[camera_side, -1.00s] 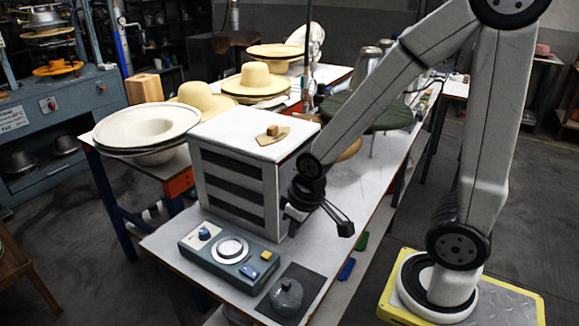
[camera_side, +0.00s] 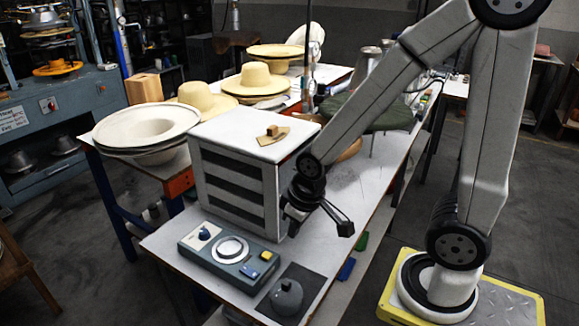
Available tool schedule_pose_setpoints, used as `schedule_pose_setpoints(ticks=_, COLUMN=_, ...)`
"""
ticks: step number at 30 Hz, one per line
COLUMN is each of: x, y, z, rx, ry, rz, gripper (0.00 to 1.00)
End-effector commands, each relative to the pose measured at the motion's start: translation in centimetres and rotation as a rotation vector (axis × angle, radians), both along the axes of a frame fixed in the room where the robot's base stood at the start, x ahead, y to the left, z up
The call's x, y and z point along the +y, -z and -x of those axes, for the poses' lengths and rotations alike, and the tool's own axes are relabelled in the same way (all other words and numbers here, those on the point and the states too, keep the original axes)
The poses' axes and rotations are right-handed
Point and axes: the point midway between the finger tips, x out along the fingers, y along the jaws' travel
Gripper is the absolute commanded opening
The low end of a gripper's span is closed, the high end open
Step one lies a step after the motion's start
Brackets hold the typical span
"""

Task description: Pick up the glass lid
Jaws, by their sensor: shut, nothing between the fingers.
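The glass lid (camera_side: 286,297) looks like a grey, domed, rounded piece with a small knob on top. It sits upright on a dark square mat (camera_side: 311,285) at the table's front corner. My gripper (camera_side: 345,228) is shut and empty. It hangs above the table beside the white box, up and to the right of the lid in the picture and clearly apart from it. The gap between the fingertips is too small to make out.
A white box with dark slots (camera_side: 240,177) stands left of my gripper, with a small tan piece (camera_side: 273,135) on top. A blue-grey control panel (camera_side: 229,249) lies left of the lid. Straw hats (camera_side: 254,79) stand behind. The table right of the box is mostly clear.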

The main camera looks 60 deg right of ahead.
Motion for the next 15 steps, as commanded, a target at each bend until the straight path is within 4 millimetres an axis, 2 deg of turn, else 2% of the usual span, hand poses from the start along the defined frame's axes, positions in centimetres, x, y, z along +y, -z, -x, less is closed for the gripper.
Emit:
schedule_pose_setpoints(ticks=8, x=0.00, y=0.00, z=0.00, rx=0.000, ry=0.000, rz=0.000, gripper=0.00)
schedule_pose_setpoints(ticks=9, x=0.00, y=0.00, z=0.00, rx=0.000, ry=0.000, rz=0.000, gripper=0.06)
schedule_pose_setpoints(ticks=11, x=0.00, y=0.00, z=0.00, rx=0.000, ry=0.000, rz=0.000, gripper=0.25)
schedule_pose_setpoints(ticks=15, x=0.00, y=0.00, z=0.00, rx=0.000, ry=0.000, rz=0.000, gripper=0.70)
